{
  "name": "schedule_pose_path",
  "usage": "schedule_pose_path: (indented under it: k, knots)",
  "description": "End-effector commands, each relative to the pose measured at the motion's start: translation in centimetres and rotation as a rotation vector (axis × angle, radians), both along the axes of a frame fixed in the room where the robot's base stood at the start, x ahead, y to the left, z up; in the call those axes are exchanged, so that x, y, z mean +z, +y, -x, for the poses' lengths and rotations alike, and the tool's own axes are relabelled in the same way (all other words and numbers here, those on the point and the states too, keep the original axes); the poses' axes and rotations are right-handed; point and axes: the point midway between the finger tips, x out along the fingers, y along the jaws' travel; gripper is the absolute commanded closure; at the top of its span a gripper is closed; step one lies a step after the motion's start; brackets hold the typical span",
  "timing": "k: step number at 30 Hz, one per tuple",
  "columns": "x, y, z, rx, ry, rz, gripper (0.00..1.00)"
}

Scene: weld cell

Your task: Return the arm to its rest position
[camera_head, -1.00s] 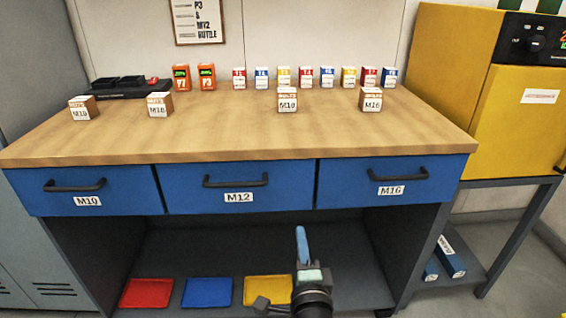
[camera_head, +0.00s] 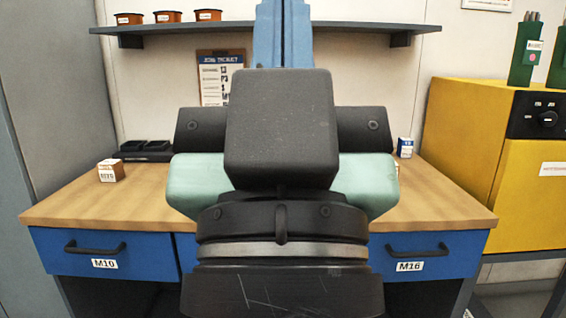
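My gripper (camera_head: 282,35) is raised upright close in front of the head camera. Its blue fingers point up and stand side by side in the middle of the wide hand, so it looks shut, with nothing seen between them. The fingertips reach the top edge of the picture. My dark wrist and the pale green hand fill the centre and hide much of the workbench (camera_head: 66,208) behind.
The bench has blue drawers marked M10 (camera_head: 141,258) and M16 (camera_head: 380,264); the middle one is mostly hidden. A small box (camera_head: 111,171) sits at the left. A shelf (camera_head: 359,28) with orange bins hangs above. A yellow cabinet (camera_head: 463,137) stands right.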

Motion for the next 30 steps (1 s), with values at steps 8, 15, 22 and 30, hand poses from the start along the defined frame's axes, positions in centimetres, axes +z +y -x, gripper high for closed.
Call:
schedule_pose_path:
  k: [8, 15, 22, 30]
  knots:
    - [9.8, 0.0, 0.0, 0.004, 0.000, -0.003, 1.00]
    - [17.0, 0.0, -0.1, 0.006, 0.000, -0.003, 1.00]
    - [22.9, 0.1, -0.1, 0.008, 0.001, -0.003, 1.00]
    - [25.0, 0.1, -0.1, 0.009, 0.001, -0.004, 1.00]
